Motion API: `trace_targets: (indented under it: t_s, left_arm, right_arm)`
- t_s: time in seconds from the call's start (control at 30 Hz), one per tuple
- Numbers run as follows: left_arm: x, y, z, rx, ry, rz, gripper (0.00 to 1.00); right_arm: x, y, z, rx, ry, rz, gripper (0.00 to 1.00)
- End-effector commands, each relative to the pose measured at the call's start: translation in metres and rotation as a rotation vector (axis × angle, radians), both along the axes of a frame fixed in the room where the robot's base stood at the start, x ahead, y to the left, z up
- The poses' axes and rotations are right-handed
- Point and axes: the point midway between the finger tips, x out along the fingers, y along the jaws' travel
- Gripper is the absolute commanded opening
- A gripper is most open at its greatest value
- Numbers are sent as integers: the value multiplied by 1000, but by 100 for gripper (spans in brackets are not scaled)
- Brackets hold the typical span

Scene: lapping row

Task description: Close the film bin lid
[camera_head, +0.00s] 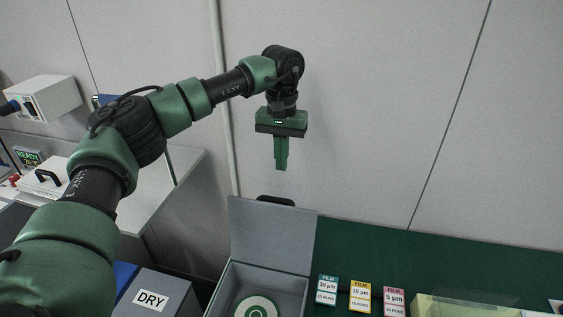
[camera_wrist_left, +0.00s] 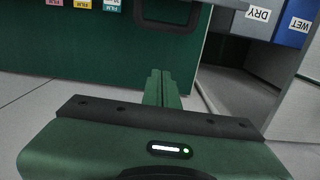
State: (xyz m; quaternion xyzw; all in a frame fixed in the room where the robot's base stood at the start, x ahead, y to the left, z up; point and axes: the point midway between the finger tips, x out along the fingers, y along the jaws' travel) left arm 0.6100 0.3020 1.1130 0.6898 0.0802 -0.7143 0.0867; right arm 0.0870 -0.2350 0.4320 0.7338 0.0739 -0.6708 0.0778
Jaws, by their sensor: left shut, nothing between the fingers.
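The film bin (camera_head: 216,303) is an open grey box at the bottom middle of the head view, with a round green-and-white disc (camera_head: 257,309) inside. Its grey lid (camera_head: 270,237) stands up at the back, open. A black handle (camera_head: 276,201) shows at the lid's top edge; a black handle loop also shows at the top of the left wrist view (camera_wrist_left: 167,24). My left gripper (camera_head: 281,167) points down, shut and empty, above the handle and apart from it. Its closed green fingers show in the left wrist view (camera_wrist_left: 161,88). My right gripper is not in view.
Film labels in teal (camera_head: 327,290), yellow (camera_head: 360,297) and pink (camera_head: 393,301) stand right of the bin on the green bench (camera_head: 440,259). A clear yellowish box (camera_head: 460,306) is further right. A grey DRY box (camera_head: 152,299) is at left. A wall rises behind.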

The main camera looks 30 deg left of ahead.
Motion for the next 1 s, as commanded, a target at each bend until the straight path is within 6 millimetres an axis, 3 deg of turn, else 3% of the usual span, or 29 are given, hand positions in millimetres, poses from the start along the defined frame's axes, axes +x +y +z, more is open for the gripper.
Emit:
trace_targets:
  t_s: [0.33,0.63,1.0]
  left_arm:
    - [-4,-1,-73,0,5,1,0]
    - [-33,-8,-60,-1,-1,0,0]
    - [-39,-10,-60,-1,0,1,0]
  right_arm:
    - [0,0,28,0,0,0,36]
    - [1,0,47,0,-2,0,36]
    - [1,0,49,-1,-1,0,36]
